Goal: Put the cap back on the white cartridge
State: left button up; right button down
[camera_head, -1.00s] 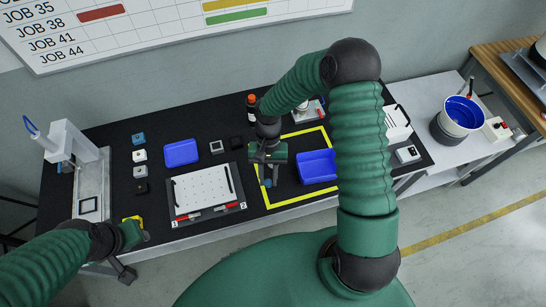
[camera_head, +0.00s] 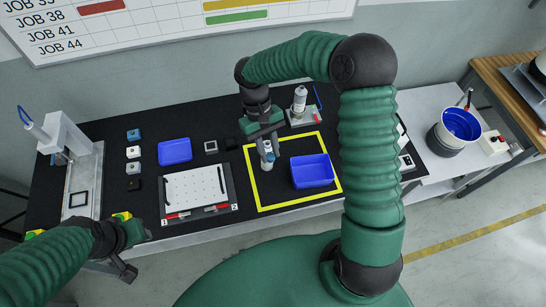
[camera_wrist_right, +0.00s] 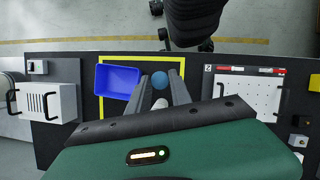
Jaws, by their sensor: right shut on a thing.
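My right gripper (camera_head: 267,150) is shut on a small blue piece, which looks like the cap (camera_head: 268,159). It is over the yellow-outlined area, left of the blue bin (camera_head: 312,171). In the right wrist view the round blue cap (camera_wrist_right: 160,80) shows between the fingertips (camera_wrist_right: 161,88). A pale shape shows by the fingers in the head view; I cannot tell its edges. The white cartridge (camera_head: 299,100) stands upright on a small stand at the back. My left gripper (camera_head: 130,232) is at the lower left by the table's front edge; its jaws are unclear.
The yellow outline (camera_head: 252,192) marks the table around the blue bin. A white perforated plate (camera_head: 194,187) lies to its left, with a second blue bin (camera_head: 174,151) behind. A white press-like device (camera_head: 66,133) stands at the far left.

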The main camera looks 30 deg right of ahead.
aim_at(267, 167)
jog(key=k+l, duration=0.1)
jog(key=l, duration=0.3)
jog(key=k+l+u, duration=0.1)
jog(key=l, duration=0.35)
jog(key=k+l, duration=0.1)
jog(key=l, duration=0.3)
